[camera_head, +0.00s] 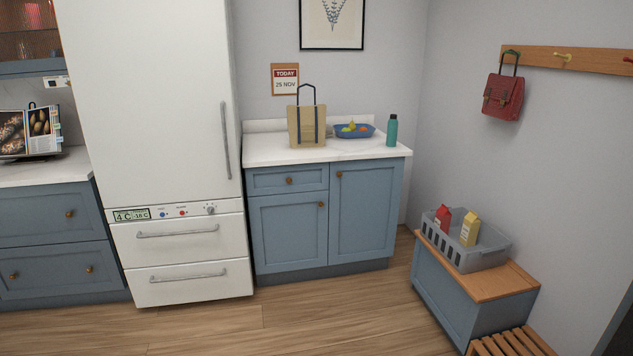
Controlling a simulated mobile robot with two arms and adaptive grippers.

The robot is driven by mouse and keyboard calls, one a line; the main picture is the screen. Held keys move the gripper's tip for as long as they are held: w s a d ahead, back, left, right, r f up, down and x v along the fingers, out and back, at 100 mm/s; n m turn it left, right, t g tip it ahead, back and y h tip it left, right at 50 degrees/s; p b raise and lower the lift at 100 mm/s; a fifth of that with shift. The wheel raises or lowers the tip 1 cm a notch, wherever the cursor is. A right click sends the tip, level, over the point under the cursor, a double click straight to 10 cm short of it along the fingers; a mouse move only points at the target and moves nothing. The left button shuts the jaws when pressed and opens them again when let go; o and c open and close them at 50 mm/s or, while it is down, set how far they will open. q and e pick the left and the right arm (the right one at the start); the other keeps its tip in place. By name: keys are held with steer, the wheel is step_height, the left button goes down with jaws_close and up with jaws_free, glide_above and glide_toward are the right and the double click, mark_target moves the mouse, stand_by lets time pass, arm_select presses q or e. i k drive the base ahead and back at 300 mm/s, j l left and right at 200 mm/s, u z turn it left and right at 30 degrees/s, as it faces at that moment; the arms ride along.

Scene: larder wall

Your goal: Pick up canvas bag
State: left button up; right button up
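The canvas bag (306,126) is tan with dark blue straps and a dark looped handle standing up above it. It stands upright on the white countertop (270,154), near the counter's left part and to the right of the fridge. Neither of my grippers shows in the head view, so I cannot see their state. Nothing hides the front of the bag.
A blue tray (369,133) with fruit and a teal bottle (391,130) stand right of the bag. The tall white fridge (160,110) borders the counter. A grey crate (484,259) with cartons sits on a bench at right. A red bag (503,98) hangs above. Open floor lies in front.

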mark_target(306, 124)
steer(key=i+u, duration=0.15)
steer(key=i, duration=0.85)
steer(key=i+l+u, duration=0.1)
steer(key=i, duration=0.85)
